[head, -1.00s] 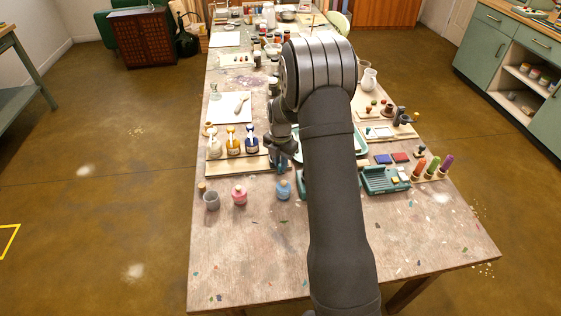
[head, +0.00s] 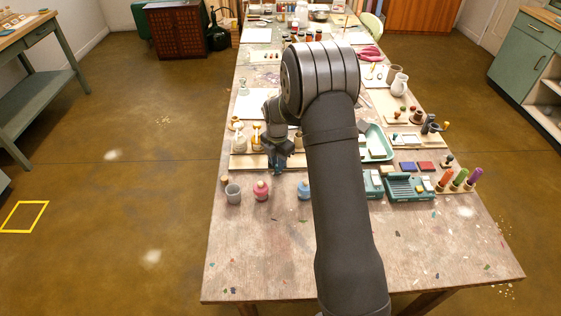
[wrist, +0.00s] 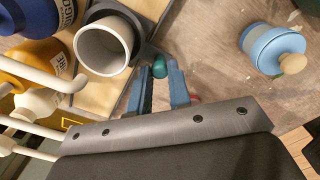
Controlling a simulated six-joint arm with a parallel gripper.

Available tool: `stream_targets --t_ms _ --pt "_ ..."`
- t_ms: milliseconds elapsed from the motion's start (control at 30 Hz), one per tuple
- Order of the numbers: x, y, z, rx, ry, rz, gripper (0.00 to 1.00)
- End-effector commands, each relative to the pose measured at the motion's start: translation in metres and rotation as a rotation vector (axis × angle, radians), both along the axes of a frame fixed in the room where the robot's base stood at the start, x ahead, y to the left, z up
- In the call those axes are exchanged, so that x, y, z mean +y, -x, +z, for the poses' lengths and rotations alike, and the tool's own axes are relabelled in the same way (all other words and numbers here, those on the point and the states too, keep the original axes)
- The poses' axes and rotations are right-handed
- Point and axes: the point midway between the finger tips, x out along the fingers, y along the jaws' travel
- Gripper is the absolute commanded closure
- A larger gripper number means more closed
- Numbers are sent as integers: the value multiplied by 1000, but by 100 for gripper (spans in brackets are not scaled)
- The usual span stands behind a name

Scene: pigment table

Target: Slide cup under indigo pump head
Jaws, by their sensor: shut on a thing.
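In the wrist view a grey cup with a white inside (wrist: 103,52) stands upright beside the indigo bottle (wrist: 38,14) and the ochre bottle (wrist: 35,68). A dark grey piece (wrist: 126,95) lies along the cup's right side. My gripper (wrist: 159,72) is just right of the cup, its blue fingers shut on a small teal knob (wrist: 159,64). Whether the knob joins the cup's holder is hard to see. In the head view my gripper (head: 277,168) is at the front of the bottle board (head: 248,161) and hides the indigo bottle and cup. The indigo pump head is not visible.
A light blue pot (wrist: 272,47) stands right of my gripper in the wrist view. In the head view another grey cup (head: 232,193) and a pink pot (head: 261,191) stand in front of the board. The front table is mostly clear.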

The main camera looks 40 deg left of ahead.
Motion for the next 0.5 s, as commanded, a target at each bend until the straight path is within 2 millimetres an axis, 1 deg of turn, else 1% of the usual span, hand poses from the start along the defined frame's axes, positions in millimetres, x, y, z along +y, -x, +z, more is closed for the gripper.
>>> stream_targets --t_ms 33,100,133,400,500 --pt "0 -1 0 -2 -2 0 76" --pt "0 -1 0 -2 -2 0 63" --pt "0 -1 0 -2 -1 0 61" --pt "0 -1 1 -1 -1 0 61" --pt "0 -1 7 -2 -2 0 61"
